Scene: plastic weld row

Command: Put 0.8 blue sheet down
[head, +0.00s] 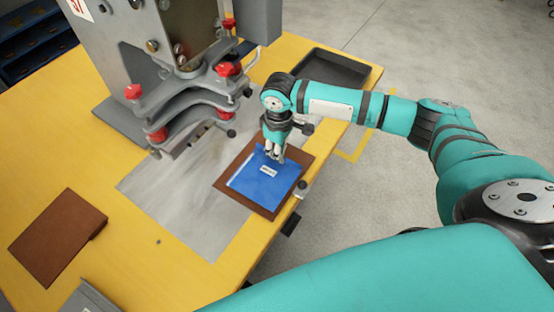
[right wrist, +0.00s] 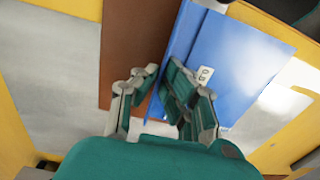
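The blue sheet (head: 262,185), with a small white label, appears over a brown sheet (head: 222,183) at the right side of the yellow table. From the head view I cannot tell whether it touches the brown one. My right gripper (head: 275,155) points down at the sheet's far edge. In the right wrist view, the fingers (right wrist: 161,75) stand close together with the edge of the blue sheet (right wrist: 235,60) between them; the label reads about 0.8. The brown sheet (right wrist: 130,45) shows left of it. My left gripper is not in view.
A grey machine with red knobs (head: 200,80) stands behind on a grey metal plate (head: 175,200). Another brown sheet (head: 58,237) lies at the left. A dark tray (head: 335,66) sits at the back right. A small clamp-like fitting (head: 300,188) is at the table's right edge.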

